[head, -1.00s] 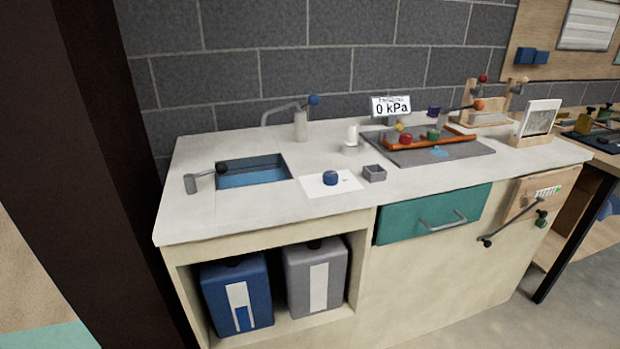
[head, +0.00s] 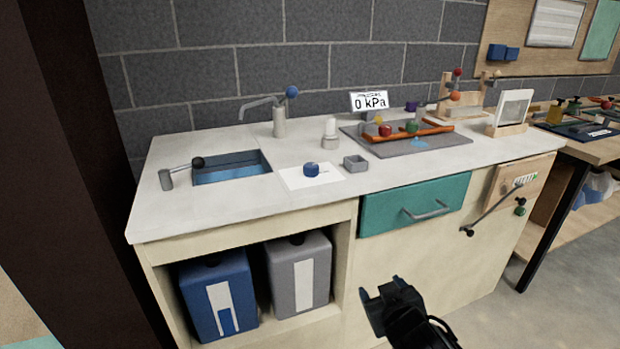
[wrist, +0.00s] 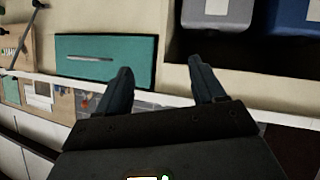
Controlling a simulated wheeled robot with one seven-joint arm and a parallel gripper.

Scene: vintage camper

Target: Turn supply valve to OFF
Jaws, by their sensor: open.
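A wooden panel (head: 503,184) with a small green-and-white label is on the right of the cabinet front. A long grey lever (head: 494,207) slants down and left from it to a black knob; it also shows in the wrist view (wrist: 25,40). I take this lever to be the supply valve; its label is too small to read. A green knob (head: 520,206) sits below the label. My gripper (head: 383,293) is open and empty in front of the cabinet, left of and below the lever, apart from it. In the wrist view, nothing is between its fingers (wrist: 163,80).
A teal drawer (head: 415,205) is shut, left of the lever. Blue (head: 195,290) and grey (head: 285,280) containers stand in the open shelf. The counter holds a sink (head: 232,168), a tap (head: 279,122) and a 0 kPa sign (head: 370,102). Floor in front is clear.

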